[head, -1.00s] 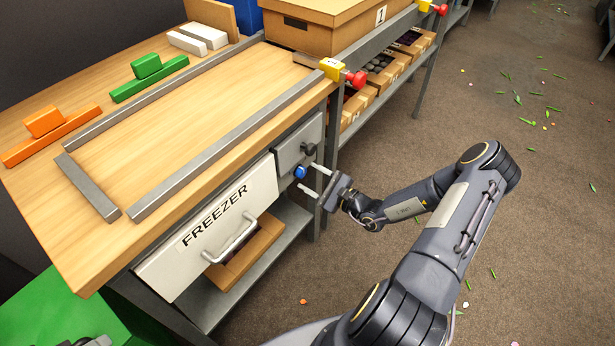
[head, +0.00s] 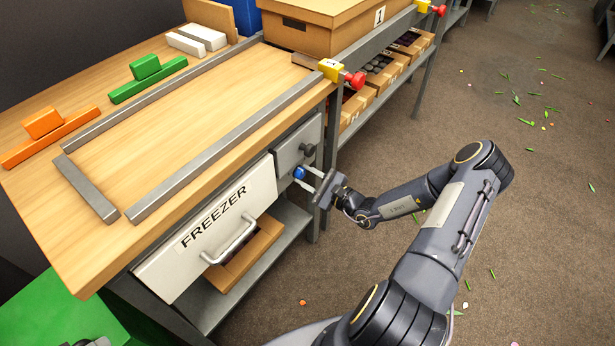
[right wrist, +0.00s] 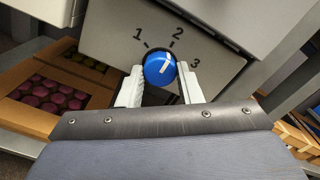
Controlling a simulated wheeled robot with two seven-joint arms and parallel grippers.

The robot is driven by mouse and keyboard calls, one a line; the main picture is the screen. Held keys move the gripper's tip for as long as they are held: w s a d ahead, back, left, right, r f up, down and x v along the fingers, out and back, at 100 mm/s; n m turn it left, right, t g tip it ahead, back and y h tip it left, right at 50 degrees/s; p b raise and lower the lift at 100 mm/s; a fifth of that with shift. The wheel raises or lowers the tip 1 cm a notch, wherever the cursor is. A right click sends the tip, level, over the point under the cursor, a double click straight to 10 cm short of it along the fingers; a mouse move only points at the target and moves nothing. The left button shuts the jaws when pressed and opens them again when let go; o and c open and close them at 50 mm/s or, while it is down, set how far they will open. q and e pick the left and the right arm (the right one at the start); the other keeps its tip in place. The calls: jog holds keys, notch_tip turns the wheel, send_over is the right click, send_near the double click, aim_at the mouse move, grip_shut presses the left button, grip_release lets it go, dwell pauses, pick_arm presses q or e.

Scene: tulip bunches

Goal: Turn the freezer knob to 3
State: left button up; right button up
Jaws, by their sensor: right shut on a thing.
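The blue freezer knob (head: 299,172) sits on the grey panel (head: 290,157) to the right of the white FREEZER drawer front (head: 213,226). In the right wrist view the knob (right wrist: 159,70) has a white mark slanting up and right, towards the printed 2 (right wrist: 177,32). The 1 (right wrist: 138,46) is up and left of the knob, and the 3 (right wrist: 195,64) is to its right. My right gripper (head: 303,177) is shut on the knob, with one pale finger on each side of it. My left gripper is not clearly visible.
A dark knob (head: 308,149) is just above the blue one. The drawer's handle (head: 232,241) juts out at the left. The wooden bench top (head: 200,120) with its metal rails is above. Open floor (head: 400,150) lies to the right.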

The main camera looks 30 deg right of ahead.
jog(key=shift+r+m+p, duration=0.15)
jog(key=shift+m+p, duration=0.45)
jog(key=shift+m, duration=0.4)
jog(key=m+p, duration=0.1)
jog(key=m, duration=0.2)
jog(key=m+p, duration=0.1)
jog(key=m, duration=0.3)
jog(key=shift+m+p, duration=0.55)
jog(key=shift+m, duration=0.85)
jog(key=o, duration=1)
jog(key=shift+s, duration=0.1)
